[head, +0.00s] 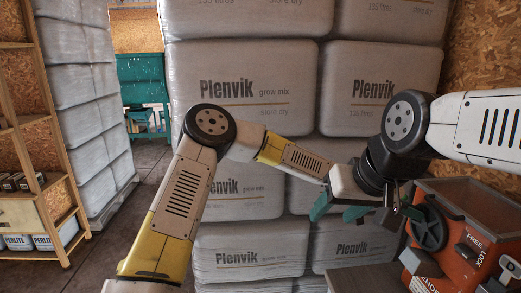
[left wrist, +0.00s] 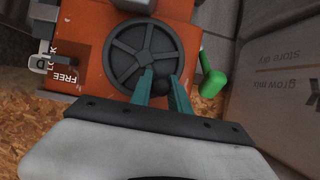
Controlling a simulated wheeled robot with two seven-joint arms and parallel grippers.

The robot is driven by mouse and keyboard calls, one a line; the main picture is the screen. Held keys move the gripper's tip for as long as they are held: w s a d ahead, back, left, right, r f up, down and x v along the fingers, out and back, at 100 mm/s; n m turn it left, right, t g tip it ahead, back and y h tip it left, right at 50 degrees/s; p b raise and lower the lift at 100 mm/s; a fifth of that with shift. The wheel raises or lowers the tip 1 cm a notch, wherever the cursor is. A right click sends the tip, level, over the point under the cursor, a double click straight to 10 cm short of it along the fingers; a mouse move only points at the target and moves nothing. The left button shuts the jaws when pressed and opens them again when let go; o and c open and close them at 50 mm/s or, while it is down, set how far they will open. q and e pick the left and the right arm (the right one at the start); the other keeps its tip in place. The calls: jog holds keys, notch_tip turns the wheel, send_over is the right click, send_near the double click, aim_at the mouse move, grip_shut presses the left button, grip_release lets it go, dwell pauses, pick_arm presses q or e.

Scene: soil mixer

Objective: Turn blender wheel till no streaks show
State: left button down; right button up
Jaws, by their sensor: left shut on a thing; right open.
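The soil mixer is an orange machine (head: 478,238) at the lower right of the head view. Its dark spoked wheel (head: 430,228) is on the side facing my grippers and shows face-on in the left wrist view (left wrist: 146,52). My left gripper (head: 413,211) is at the wheel's rim. My right gripper (head: 337,208) is open and empty, left of the wheel. I cannot make out any streaks in the mixer's open top.
A FREE/LOCK label and grey lever (left wrist: 40,63) are beside the wheel. A green-ended handle (left wrist: 213,83) sticks out on its other side. Stacked Plenvik bags (head: 255,95) stand behind my arms.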

aim_at(413, 230)
pick_arm(q)
jog(key=shift+w+f, duration=0.6)
jog(key=shift+f, duration=0.25)
jog(key=shift+w+f, duration=0.25)
jog(key=shift+f, duration=0.9)
jog(key=shift+s+d+f, duration=0.1)
jog(key=shift+s+f, duration=0.15)
jog(key=shift+f, duration=0.35)
jog(key=shift+s+f, duration=0.2)
jog(key=shift+f, duration=0.35)
